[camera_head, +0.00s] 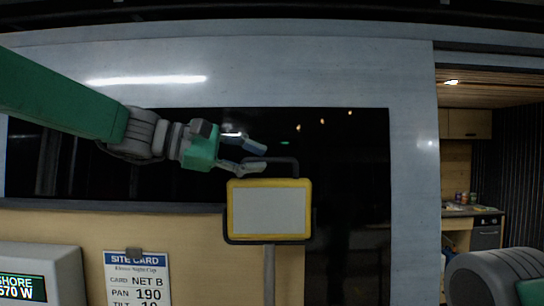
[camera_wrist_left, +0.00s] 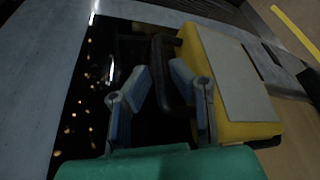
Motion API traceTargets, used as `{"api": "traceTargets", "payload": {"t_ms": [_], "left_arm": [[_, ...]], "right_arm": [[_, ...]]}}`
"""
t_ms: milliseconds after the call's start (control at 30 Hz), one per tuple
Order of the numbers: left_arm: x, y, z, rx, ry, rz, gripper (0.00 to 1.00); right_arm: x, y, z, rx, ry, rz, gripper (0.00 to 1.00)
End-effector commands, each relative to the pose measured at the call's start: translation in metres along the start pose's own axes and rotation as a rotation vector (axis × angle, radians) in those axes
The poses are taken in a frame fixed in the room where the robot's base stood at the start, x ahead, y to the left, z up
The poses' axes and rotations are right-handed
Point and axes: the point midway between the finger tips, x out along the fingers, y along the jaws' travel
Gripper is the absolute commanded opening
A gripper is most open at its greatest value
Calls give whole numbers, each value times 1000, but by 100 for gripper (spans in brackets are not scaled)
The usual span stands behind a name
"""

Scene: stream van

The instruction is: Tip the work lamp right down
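The work lamp (camera_head: 269,209) has a yellow frame around a pale panel and stands upright on a grey pole (camera_head: 269,272). Its black handle (camera_head: 282,160) arches over the top edge. My left gripper (camera_head: 257,157) is open at the left end of the handle, fingers pointing right. In the left wrist view the two blue-grey fingers of my left gripper (camera_wrist_left: 158,82) are spread, with the dark handle (camera_wrist_left: 170,72) running between or just beyond them; contact cannot be told. The yellow lamp head (camera_wrist_left: 205,75) is just right of the fingers. My right gripper is out of view.
A van wall with a dark window (camera_head: 345,190) stands behind the lamp. A site card (camera_head: 138,280) and a grey box with a display (camera_head: 40,272) are at lower left. An open doorway to a small kitchen (camera_head: 470,180) is at right.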

Motion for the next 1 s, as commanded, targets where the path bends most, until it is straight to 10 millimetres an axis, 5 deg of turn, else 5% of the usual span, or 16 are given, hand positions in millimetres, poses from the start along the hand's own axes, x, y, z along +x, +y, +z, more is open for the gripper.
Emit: {"api": "traceTargets", "payload": {"t_ms": [233, 600, 667, 1000], "left_arm": [[30, 0, 0, 0, 1, -1, 19], [35, 0, 0, 0, 1, 1, 19], [35, 0, 0, 0, 1, 1, 0], [35, -2, -1, 14, 1, 6, 0]], "right_arm": [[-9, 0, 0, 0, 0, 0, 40], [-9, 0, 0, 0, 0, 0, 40], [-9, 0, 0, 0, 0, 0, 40], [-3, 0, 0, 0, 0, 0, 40]]}}
